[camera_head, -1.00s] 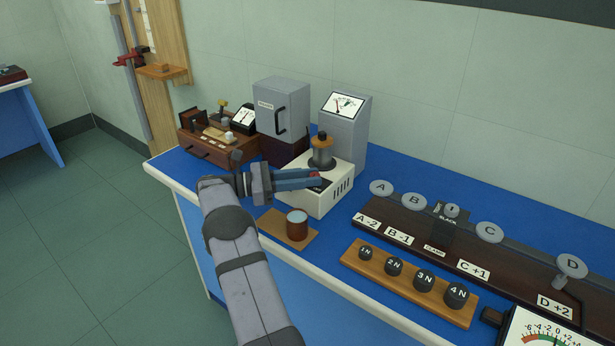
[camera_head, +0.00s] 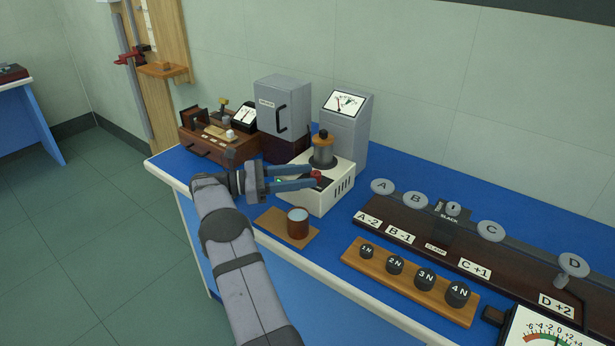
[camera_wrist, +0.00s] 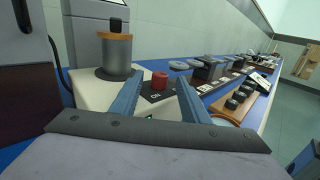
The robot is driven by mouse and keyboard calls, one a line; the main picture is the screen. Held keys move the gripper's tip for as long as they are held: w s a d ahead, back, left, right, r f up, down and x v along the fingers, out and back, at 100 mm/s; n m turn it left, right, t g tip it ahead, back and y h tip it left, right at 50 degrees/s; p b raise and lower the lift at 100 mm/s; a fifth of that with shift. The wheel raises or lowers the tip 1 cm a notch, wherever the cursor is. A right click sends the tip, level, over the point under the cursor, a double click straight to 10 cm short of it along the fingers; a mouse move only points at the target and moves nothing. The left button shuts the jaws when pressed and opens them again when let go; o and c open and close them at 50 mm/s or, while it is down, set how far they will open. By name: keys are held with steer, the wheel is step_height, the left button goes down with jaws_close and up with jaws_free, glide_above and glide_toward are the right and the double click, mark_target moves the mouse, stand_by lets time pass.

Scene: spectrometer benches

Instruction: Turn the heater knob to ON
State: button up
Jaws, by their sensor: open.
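The heater is a cream box (camera_head: 325,198) on the blue bench, with a metal cylinder (camera_head: 322,155) on its top. Its red knob (camera_head: 316,176) sits on a dark plate on the front part of the top.
A grey meter cabinet (camera_head: 346,125) stands behind the heater, and a grey box with a handle (camera_head: 283,107) is at its left. A brown cup (camera_head: 298,223) stands on a wooden board in front. A weight rack (camera_head: 410,283) and a long dark beam base (camera_head: 450,255) lie to the right.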

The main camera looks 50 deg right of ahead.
steer(key=shift+b+v, duration=0.35)
steer(key=shift+v, duration=2.4)
steer(key=shift+r, duration=0.1)
step_height(320, 180, up, 13)
steer(key=s+n+h+p, duration=0.2)
steer(key=n+p, duration=0.2)
steer(key=p, duration=1.3)
step_height(320, 180, down, 13)
steer(key=s+n+t+h, duration=0.1)
steer(key=s+t+h, duration=0.1)
steer(key=t, duration=0.5)
steer(key=shift+r, duration=0.15)
